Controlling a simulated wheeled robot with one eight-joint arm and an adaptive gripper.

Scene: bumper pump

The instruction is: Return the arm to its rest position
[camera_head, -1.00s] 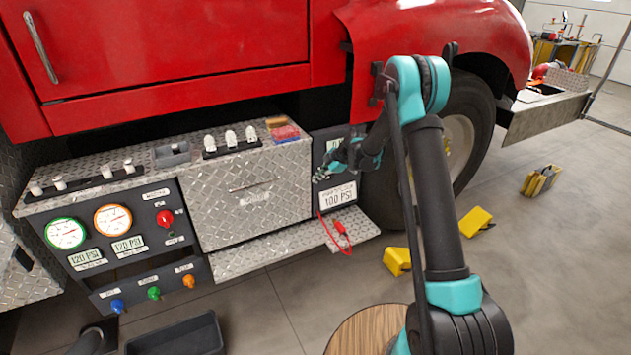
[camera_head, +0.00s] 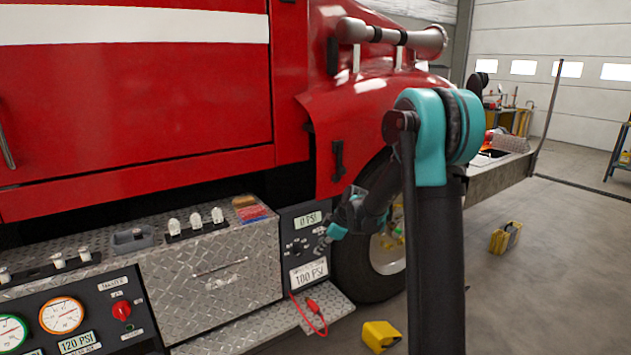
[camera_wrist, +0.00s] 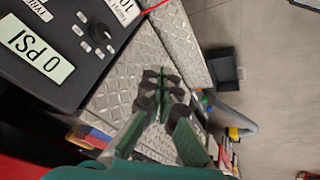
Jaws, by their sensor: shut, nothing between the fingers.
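My gripper (camera_head: 326,246) is shut and empty, held in the air beside the dark gauge panel (camera_head: 304,222) at the right end of the truck's side boxes. In the wrist view my gripper (camera_wrist: 160,88) has its fingertips together over the diamond-plate surface, with nothing between them. The panel's "0 PSI" display (camera_wrist: 36,50) shows at the left there. My arm (camera_head: 436,200) rises on the right of the head view and bends over toward the panel. I cannot tell whether this pose is the rest position.
The red truck (camera_head: 135,105) and its front tire (camera_head: 362,280) stand close to my arm. A red cable with a clip (camera_head: 313,305) lies on the diamond-plate step. A yellow chock (camera_head: 380,335) is on the floor. Open floor lies to the right.

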